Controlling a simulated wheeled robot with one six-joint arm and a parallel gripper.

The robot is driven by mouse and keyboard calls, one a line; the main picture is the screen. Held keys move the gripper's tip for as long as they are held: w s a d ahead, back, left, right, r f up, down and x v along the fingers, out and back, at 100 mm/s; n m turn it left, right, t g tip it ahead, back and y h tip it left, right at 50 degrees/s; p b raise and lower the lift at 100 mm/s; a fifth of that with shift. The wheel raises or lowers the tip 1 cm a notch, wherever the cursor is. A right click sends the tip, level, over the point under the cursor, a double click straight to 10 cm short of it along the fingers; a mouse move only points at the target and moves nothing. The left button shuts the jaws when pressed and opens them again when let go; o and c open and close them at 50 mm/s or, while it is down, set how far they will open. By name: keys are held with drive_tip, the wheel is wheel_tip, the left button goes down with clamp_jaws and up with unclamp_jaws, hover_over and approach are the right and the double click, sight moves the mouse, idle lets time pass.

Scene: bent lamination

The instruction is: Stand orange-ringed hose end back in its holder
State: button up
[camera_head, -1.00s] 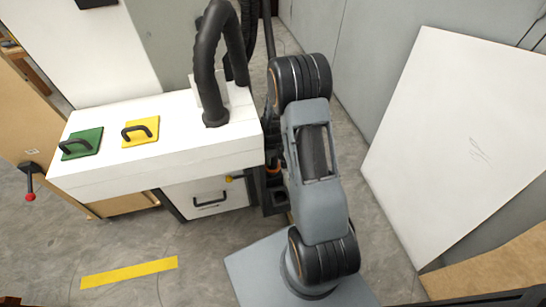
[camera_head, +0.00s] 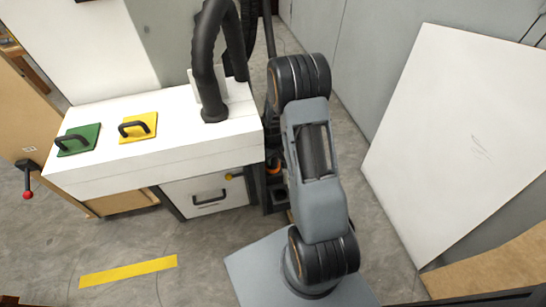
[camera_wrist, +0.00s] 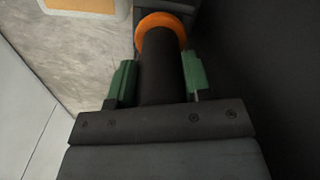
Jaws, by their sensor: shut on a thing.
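In the wrist view, my gripper (camera_wrist: 160,82) has its green fingers closed on both sides of a black hose end (camera_wrist: 163,65). An orange ring (camera_wrist: 162,22) circles the hose end just beyond the fingertips. In the head view, a bit of orange ring (camera_head: 273,167) shows beside the white bench, left of my arm; my arm hides the gripper and most of the hose end there. A dark grey block shows just past the ring in the wrist view; I cannot tell whether it is the holder or whether the hose end touches it.
A white bench (camera_head: 150,165) stands at left, with a green pad (camera_head: 78,140), a yellow pad (camera_head: 138,127) and a thick black hose (camera_head: 206,70) on it. A white panel (camera_head: 450,140) leans at right. Open floor with yellow tape (camera_head: 128,271) lies in front of the bench.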

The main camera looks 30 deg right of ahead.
drive_tip(key=shift+f, duration=0.2)
drive_tip(key=shift+f+b, duration=0.75)
drive_tip(key=o, duration=0.9)
drive_tip(key=shift+r, duration=0.1)
wheel_tip(320, 180, up, 14)
drive_tip(key=p, duration=0.4)
drive_tip(key=shift+s, duration=0.1)
